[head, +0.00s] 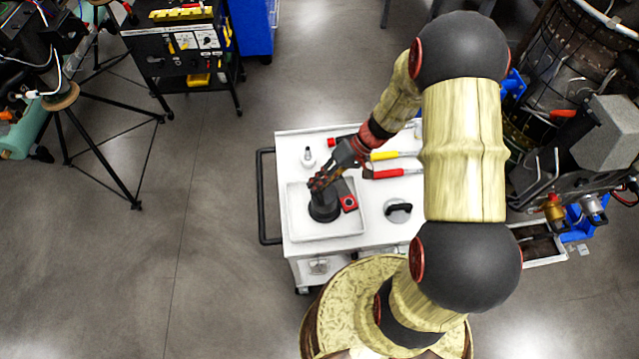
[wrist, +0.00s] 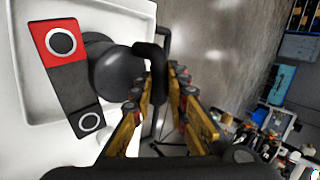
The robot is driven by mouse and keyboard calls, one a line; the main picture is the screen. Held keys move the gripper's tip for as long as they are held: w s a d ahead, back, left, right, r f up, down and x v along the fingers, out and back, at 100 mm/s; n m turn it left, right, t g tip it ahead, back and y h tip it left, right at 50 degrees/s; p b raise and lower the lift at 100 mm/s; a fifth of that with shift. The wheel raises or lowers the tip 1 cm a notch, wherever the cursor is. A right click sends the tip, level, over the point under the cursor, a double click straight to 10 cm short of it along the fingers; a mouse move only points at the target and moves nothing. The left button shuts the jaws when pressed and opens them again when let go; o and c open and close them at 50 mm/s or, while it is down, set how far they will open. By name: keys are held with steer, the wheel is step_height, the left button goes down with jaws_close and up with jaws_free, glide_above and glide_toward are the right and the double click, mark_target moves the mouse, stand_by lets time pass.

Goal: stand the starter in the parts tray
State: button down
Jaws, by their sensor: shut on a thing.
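The starter, which I take to be the dark round body with a bent black bar (wrist: 112,72), is in the parts tray (head: 297,222), a shallow white tray on the cart. In the head view the starter (head: 325,212) looks upright, broad end down, and seems to be at the tray floor; I cannot tell whether it bears its full weight there. My gripper (head: 318,184) is over it. In the wrist view my gripper (wrist: 160,100) has its yellow fingers on either side of the black bar, shut on it. The fingers hide part of the starter.
On the white cart are a small pale fitting (head: 308,157), yellow- and red-handled tools (head: 388,173) and a black-handled disc (head: 398,211). A black rail (head: 262,195) borders the cart's left.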

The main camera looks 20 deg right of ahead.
mark_target(333, 188)
steer(key=shift+w+f, duration=0.1)
steer(key=shift+f, duration=0.1)
stand_by(0.4)
steer(key=c, duration=1.7)
jaws_free()
steer(key=shift+c, duration=0.2)
steer(key=shift+o, duration=0.4)
steer(key=shift+o, duration=0.8)
steer(key=p+v, duration=0.1)
steer(key=v, duration=0.6)
steer(key=shift+p, duration=0.4)
